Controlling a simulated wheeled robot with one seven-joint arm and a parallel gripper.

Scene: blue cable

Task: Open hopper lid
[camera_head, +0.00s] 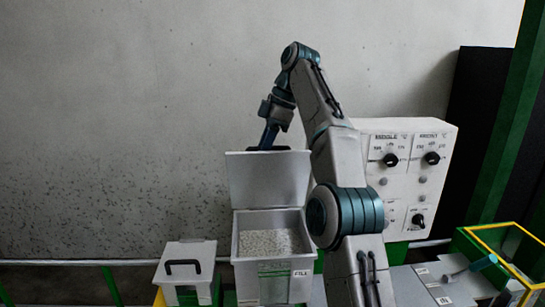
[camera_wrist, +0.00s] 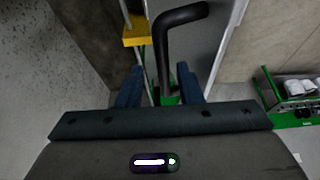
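In the head view the hopper (camera_head: 273,275) is a pale box marked "FILL", open at the top with whitish pellets (camera_head: 268,243) inside. Its lid (camera_head: 268,180) stands raised, nearly upright, at the back edge. My gripper (camera_head: 268,142) is at the lid's top edge, with its fingertips hidden behind the lid. In the wrist view a black bent handle (camera_wrist: 164,50) beside a pale panel, likely the lid, reaches down between the blue fingers of my gripper (camera_wrist: 160,85). The fingers are apart, with a gap visible left of the handle.
A smaller pale box (camera_head: 186,266) with a black-handled closed lid stands left of the hopper. A control panel (camera_head: 405,160) with black knobs stands to the right, behind my arm. A green and yellow-edged bin (camera_head: 495,243) is at far right. A wall is behind.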

